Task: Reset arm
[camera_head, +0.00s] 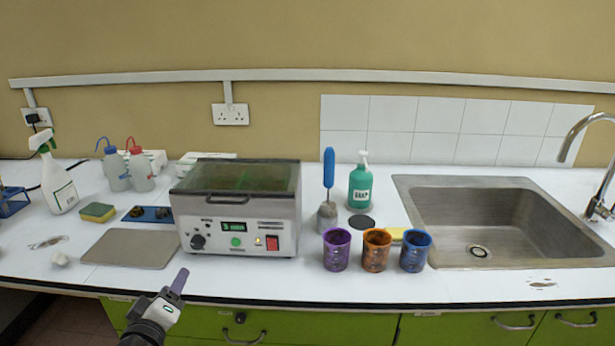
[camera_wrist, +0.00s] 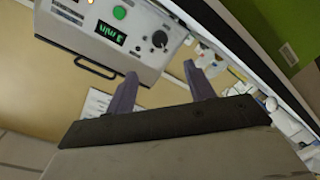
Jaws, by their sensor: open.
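My gripper (camera_head: 178,284) is in front of the counter's front edge, low and left of centre in the head view, pointing up and to the right. In the wrist view its two purple-grey fingers (camera_wrist: 160,92) stand apart with nothing between them, so it is open and empty. A metal box device (camera_head: 238,212) with a lid, a green display and a red switch stands on the counter just beyond the gripper. Its front panel (camera_wrist: 105,35) also shows at the top of the wrist view. The gripper appears apart from it.
The white counter (camera_head: 300,288) carries purple (camera_head: 337,250), orange (camera_head: 376,250) and blue (camera_head: 412,251) cups right of the device. A green bottle (camera_head: 360,187) stands behind them. A sink (camera_head: 510,225) is at right. A grey mat (camera_head: 130,249) and spray bottle (camera_head: 57,182) are at left.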

